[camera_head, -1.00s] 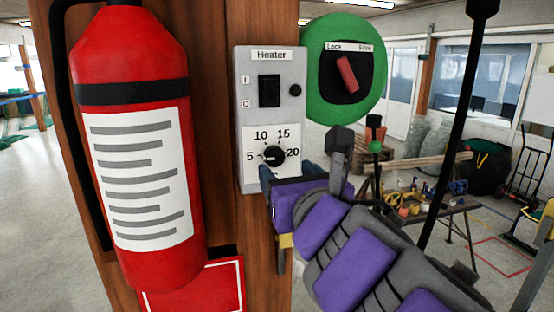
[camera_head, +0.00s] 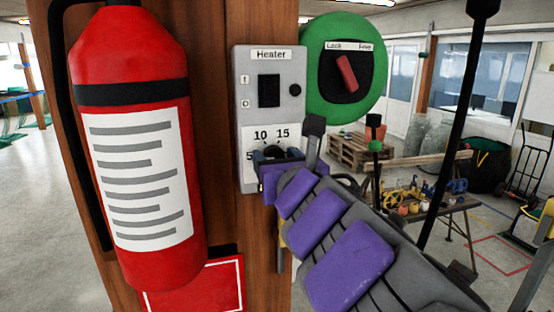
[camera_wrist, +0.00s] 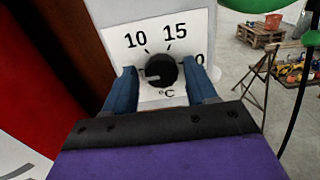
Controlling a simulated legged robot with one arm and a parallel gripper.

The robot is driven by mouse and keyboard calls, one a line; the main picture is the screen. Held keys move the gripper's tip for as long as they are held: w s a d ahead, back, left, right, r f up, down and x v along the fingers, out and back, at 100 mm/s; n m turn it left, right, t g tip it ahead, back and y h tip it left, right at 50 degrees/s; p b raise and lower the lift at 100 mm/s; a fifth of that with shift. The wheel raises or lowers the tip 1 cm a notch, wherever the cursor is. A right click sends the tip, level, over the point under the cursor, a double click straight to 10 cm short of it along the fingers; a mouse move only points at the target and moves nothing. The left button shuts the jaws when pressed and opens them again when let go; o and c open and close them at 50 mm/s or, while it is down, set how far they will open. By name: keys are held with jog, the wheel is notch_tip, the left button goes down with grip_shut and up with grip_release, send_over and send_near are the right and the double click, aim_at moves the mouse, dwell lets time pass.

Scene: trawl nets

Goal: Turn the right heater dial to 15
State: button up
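The grey heater box (camera_head: 246,90) is mounted on a wooden post, with a black switch (camera_head: 269,91) above its dial scale. The black heater dial (camera_wrist: 161,71) shows in the wrist view on a white plate marked 10 and 15; its light pointer line points left. In the head view the dial (camera_head: 273,151) is partly hidden behind my gripper. My gripper (camera_wrist: 162,92) is open, with one blue finger on each side of the dial. A gap shows between the fingers and the dial in the wrist view, and neither clearly touches it.
A red fire extinguisher (camera_head: 135,170) hangs left of the heater, close to my gripper. A green disc with a red Lock/Free handle (camera_head: 346,73) is at upper right. A table with tools (camera_head: 420,195) stands behind on the right.

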jog(key=c, duration=0.8)
jog(key=shift+c, duration=0.2)
